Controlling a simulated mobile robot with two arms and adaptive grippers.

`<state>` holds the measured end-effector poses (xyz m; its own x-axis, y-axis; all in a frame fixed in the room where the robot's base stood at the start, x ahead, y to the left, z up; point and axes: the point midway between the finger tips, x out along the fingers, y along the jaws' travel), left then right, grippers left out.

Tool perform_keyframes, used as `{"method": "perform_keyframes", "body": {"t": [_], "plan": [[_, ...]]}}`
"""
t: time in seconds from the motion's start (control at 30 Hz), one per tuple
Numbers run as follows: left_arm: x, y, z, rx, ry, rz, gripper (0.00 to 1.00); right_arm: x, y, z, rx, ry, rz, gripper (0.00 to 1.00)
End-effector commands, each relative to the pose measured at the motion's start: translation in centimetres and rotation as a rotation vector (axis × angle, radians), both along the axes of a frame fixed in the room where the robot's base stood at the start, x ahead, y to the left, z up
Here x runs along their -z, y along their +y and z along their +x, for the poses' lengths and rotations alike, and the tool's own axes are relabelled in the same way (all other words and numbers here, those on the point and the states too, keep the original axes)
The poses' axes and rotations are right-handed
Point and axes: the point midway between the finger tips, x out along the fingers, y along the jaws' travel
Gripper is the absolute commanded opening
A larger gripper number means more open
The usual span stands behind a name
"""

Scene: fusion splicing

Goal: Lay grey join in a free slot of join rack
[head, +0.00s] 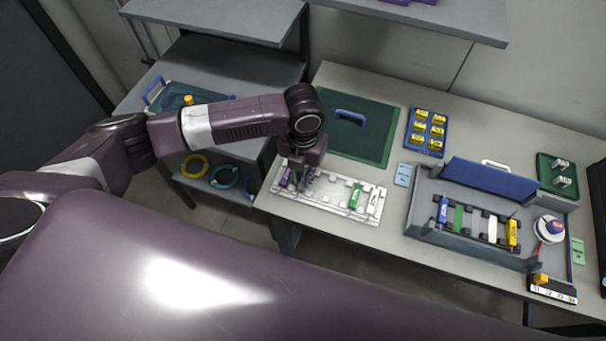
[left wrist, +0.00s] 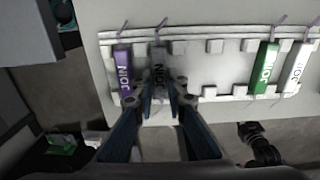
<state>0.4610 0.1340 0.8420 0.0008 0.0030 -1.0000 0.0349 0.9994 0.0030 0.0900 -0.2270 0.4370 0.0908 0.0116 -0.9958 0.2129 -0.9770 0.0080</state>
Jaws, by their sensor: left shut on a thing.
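The white join rack (head: 325,197) lies near the front edge of the table, at its left end. My left gripper (head: 303,180) points down over the rack's left part. In the left wrist view its fingers (left wrist: 160,100) are shut on the grey join (left wrist: 159,68), which lies lengthwise across the rack beside the purple join (left wrist: 123,70). Whether the grey join rests fully in the slot I cannot tell. A green join (left wrist: 265,70) and a white join (left wrist: 296,68) lie in slots at the right end. The slots between grey and green are empty.
A green mat (head: 376,150) with a blue handle lies behind the rack. A blue tray of yellow pieces (head: 427,131) and a grey splicing station (head: 425,205) with coloured joins stand to the right. A side shelf with coloured rings (head: 195,165) is at left.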

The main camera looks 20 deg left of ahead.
Motion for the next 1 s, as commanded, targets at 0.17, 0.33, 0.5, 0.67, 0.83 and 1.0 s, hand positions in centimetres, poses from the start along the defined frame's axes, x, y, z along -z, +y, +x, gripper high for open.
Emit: {"method": "perform_keyframes", "body": {"t": [0.17,0.33,0.5,0.67,0.83,1.0], "plan": [[-0.1,0.0,0.0,0.001,-0.001,-0.001,0.00,0.0,-0.3,0.0,-0.001,-0.001,-0.003,0.00],[0.2,0.0,0.0,0.000,-0.001,-0.001,0.17,0.1,-0.7,0.0,-0.001,-0.001,-0.008,0.00],[0.2,0.0,0.0,0.000,-0.001,-0.001,0.30,0.1,-1.0,0.1,0.000,0.000,-0.011,0.00],[0.2,0.0,0.1,0.000,-0.001,-0.001,0.30,0.1,-1.0,0.1,0.000,0.000,-0.011,0.00],[-0.5,-0.1,0.1,0.001,-0.004,-0.001,0.30,0.1,-1.0,0.1,0.000,0.000,-0.011,0.00],[-3.3,-0.1,0.3,0.002,-0.008,-0.003,0.30,0.8,-1.0,0.1,0.000,0.000,-0.011,0.00]]}}
